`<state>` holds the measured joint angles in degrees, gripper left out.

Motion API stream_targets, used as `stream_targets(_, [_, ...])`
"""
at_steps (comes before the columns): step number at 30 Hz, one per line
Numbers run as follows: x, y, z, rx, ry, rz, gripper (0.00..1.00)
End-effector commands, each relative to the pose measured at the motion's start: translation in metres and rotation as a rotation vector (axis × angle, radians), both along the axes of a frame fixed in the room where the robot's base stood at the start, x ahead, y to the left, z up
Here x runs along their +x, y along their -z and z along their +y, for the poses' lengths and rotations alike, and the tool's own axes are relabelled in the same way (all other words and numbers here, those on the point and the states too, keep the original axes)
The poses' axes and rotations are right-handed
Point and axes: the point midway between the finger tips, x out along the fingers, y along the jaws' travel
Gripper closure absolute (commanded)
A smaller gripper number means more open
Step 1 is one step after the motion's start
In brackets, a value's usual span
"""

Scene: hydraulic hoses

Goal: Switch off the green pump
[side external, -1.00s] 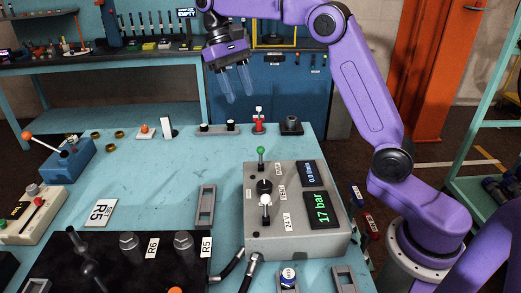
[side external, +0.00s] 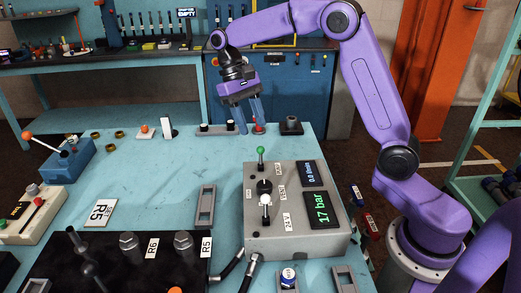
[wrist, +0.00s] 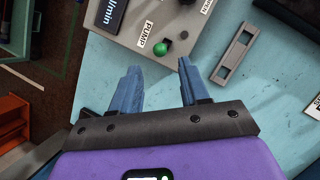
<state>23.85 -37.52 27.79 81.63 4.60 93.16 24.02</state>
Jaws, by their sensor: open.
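The green pump switch is a small lever with a green ball knob (side external: 261,150) at the back edge of the grey control box (side external: 255,228). The knob also shows in the wrist view (wrist: 160,48), beside a label reading PUMP (wrist: 146,34). The box's display reads 17 bar (side external: 322,209). My gripper (side external: 251,130) is open and empty, with its blue fingers pointing down, behind and above the knob. In the wrist view the knob lies ahead of the gap between the fingertips (wrist: 159,66), apart from them.
A grey slotted bracket (side external: 205,205) lies left of the box. A black manifold (side external: 110,265) with hoses is at front left. The middle of the blue table (side external: 150,175) is clear.

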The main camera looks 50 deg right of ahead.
Motion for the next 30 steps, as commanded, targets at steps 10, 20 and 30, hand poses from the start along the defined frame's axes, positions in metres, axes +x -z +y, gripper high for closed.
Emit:
stream_targets(10, [-0.024, 0.056, -0.001, -0.001, -0.001, 0.003, 0.55])
stream_targets(20, [-0.033, 0.077, -0.001, 0.0, 0.0, 0.0, 0.55])
stream_targets(30, [-0.033, 0.077, -0.001, 0.0, 0.0, 0.0, 0.84])
